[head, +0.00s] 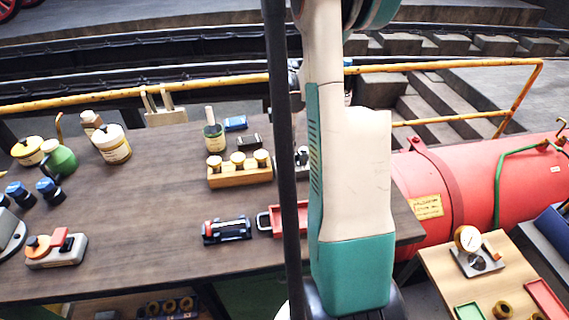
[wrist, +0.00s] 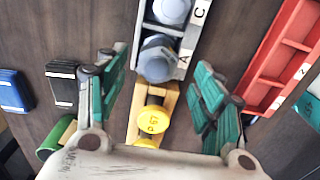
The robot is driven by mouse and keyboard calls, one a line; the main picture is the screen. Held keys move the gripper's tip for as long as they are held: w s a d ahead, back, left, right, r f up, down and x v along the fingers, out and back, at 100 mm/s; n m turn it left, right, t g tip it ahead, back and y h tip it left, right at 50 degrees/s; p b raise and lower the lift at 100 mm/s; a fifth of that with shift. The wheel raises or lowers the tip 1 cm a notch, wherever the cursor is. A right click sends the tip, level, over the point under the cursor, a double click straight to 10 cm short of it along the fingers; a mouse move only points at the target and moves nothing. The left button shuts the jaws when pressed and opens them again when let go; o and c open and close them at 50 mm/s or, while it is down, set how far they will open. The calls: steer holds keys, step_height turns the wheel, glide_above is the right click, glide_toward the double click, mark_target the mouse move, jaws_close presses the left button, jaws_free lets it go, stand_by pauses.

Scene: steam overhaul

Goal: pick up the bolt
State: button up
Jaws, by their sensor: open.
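In the wrist view a bolt (wrist: 157,61) with a grey head sits in the end compartment marked A of a grey tray (wrist: 190,48). A second grey round-headed piece (wrist: 171,9) sits in the compartment marked C, cut by the top edge. My gripper (wrist: 160,84) is open and empty, with one finger on each side of the tray's near end and the bolt slightly beyond, between their lines. I cannot tell the height gap. In the head view my arm hides the gripper and most of the tray; only its end (head: 302,156) shows.
A wooden block (head: 240,176) with yellow-capped pieces stands next to the tray's A end. A red tray (wrist: 285,60) lies to the right in the wrist view. Black (wrist: 62,84) and blue (wrist: 14,91) blocks lie left.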

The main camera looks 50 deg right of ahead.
steer(key=shift+w+d+f+b, duration=0.1)
steer(key=shift+f+b, duration=0.35)
steer(key=shift+f, duration=0.9)
steer(key=shift+w+f+b, duration=0.1)
steer(key=shift+f+b, duration=0.3)
steer(key=shift+f, duration=0.95)
steer(key=shift+s, duration=0.1)
jaws_close()
